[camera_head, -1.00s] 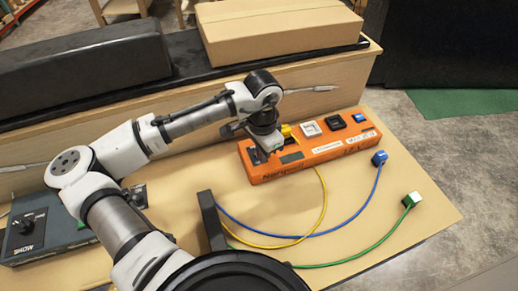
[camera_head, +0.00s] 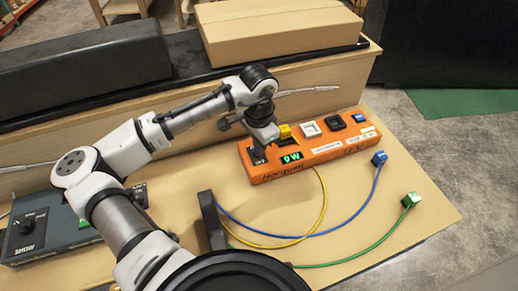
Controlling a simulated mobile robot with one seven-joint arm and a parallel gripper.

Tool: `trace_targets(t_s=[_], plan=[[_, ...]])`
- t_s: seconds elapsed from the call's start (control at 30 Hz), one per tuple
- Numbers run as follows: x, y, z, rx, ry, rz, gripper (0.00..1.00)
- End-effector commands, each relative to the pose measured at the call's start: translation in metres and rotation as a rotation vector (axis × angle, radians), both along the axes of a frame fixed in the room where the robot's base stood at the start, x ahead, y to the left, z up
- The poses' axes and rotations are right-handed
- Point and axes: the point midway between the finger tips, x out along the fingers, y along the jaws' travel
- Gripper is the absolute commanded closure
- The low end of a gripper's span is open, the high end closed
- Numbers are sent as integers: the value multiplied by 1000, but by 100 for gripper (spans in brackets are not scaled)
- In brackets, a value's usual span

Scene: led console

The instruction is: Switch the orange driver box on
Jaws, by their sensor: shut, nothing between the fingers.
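The orange driver box (camera_head: 345,147) lies on the wooden table, to the right of the middle of the picture. Its small display (camera_head: 291,157) is lit with green characters. A dark switch (camera_head: 257,158) sits at the box's left end, partly hidden by my gripper. Along the top are a yellow plug (camera_head: 285,131), a white socket (camera_head: 311,129), a black socket (camera_head: 336,122) and a blue socket (camera_head: 359,117). My gripper (camera_head: 258,149) is shut and empty, pointing down at the left end of the box, at or just above the switch. Contact cannot be told.
A blue plug (camera_head: 379,158) and a green plug (camera_head: 411,199) lie on the table on loose cables. A black upright block (camera_head: 211,221) holds the cable ends. A cardboard box (camera_head: 280,35) stands behind on a shelf.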

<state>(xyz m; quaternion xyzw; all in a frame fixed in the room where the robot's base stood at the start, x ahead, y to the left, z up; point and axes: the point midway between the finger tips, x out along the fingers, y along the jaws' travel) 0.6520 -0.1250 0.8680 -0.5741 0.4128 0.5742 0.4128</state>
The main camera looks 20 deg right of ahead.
Motion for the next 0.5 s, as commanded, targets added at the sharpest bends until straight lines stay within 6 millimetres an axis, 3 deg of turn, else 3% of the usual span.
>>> trace_targets(t_s=[0.23, 0.5], plan=[[-1, 0, 6, -1, 0, 0, 100], [-3, 0, 28, -1, 0, 0, 100]])
